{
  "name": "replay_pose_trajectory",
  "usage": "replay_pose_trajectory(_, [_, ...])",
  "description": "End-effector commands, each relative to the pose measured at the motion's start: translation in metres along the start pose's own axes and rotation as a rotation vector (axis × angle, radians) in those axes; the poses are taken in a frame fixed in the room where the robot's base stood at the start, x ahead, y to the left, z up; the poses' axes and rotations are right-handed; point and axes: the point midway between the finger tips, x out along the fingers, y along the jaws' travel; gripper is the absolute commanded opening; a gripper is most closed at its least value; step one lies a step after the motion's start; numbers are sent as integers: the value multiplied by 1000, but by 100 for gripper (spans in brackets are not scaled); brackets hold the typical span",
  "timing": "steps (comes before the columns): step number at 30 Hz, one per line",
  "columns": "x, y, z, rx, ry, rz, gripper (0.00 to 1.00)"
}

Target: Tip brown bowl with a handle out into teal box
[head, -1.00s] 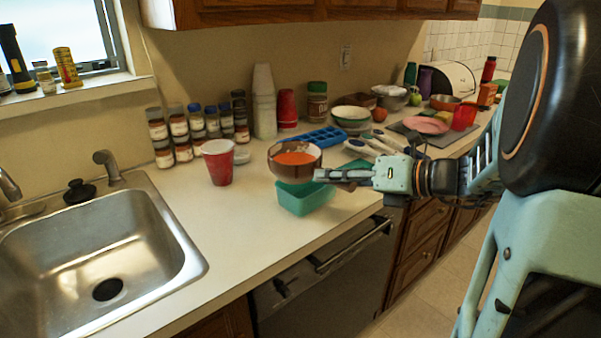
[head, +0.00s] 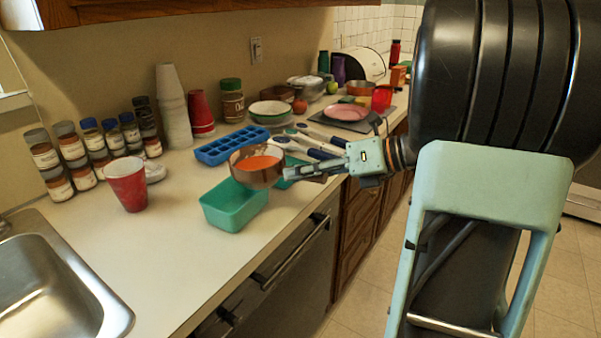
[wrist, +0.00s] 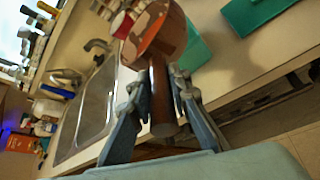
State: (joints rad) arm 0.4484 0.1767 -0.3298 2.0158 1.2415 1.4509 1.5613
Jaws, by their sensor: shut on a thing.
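The brown bowl with a handle (head: 246,175) is held above the counter by the far right end of the teal box, with orange contents (head: 258,163) inside. My gripper (head: 292,172) is shut on its handle from the right. In the wrist view the brown handle (wrist: 161,105) runs between my fingers (wrist: 158,85), and the bowl (wrist: 150,42) is beyond them. The teal box (head: 232,216) stands on the counter near its front edge; its visible inside looks empty. Part of the box (wrist: 196,52) shows beside the bowl in the wrist view.
A blue ice tray (head: 232,147) lies behind the bowl. A red cup (head: 127,186), spice jars (head: 72,150) and stacked cups (head: 174,115) stand to the left. The sink (head: 60,285) is at front left. Utensils and dishes crowd the right; counter left of the box is clear.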

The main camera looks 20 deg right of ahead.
Motion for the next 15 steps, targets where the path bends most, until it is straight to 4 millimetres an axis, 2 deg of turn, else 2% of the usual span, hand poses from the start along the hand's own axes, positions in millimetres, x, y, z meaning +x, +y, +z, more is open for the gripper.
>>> replay_pose_trajectory(1, [-2,4,6,-7,6,-7,0])
replay_pose_trajectory(15, [-9,14,20,-33,88,-78,0])
